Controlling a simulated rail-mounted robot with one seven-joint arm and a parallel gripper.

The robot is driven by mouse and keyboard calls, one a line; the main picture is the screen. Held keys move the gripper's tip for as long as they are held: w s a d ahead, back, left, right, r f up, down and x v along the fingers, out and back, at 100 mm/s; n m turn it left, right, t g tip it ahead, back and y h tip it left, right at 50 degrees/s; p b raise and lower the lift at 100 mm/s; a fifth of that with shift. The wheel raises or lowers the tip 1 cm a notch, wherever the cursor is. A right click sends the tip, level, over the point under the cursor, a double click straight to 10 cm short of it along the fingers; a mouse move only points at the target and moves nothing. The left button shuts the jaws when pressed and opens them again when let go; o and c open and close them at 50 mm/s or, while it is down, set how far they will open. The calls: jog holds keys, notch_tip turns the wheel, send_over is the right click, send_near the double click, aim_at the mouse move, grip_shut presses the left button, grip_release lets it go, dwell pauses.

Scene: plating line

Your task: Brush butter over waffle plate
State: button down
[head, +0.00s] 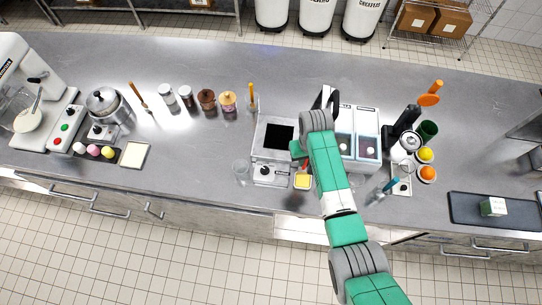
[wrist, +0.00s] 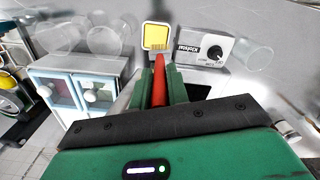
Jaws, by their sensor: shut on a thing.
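The waffle maker (head: 262,150) stands mid-counter, with its dark square plate (head: 280,136) facing up and a knob on its front. It also shows in the wrist view (wrist: 192,46), with part of the dark plate beside my fingers. A small dish of yellow butter (head: 303,181) sits just right of the waffle maker's front; it also shows in the wrist view (wrist: 157,37). My gripper (wrist: 159,88) is shut on a red handle, likely the brush (wrist: 159,75), at the plate's right side.
A white two-lidded container (head: 366,147) stands close right of my arm. A clear glass (head: 241,170) is left of the waffle maker. Jars (head: 207,99) line the back left; a green cup (head: 428,130) and fruit bowls are at right.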

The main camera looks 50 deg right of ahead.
aim_at(306, 168)
jog(key=shift+s+d, duration=0.4)
jog(key=shift+d, duration=0.05)
notch_tip(306, 168, down, 6)
jog(key=b, duration=0.5)
jog(key=shift+b, duration=0.35)
jog(key=shift+a+f+b, duration=0.1)
jog(key=shift+f+b, duration=0.2)
jog(key=shift+f, duration=0.35)
dwell(1.3)
notch_tip(306, 168, up, 7)
jog(key=p, duration=0.6)
jog(key=shift+p, duration=0.3)
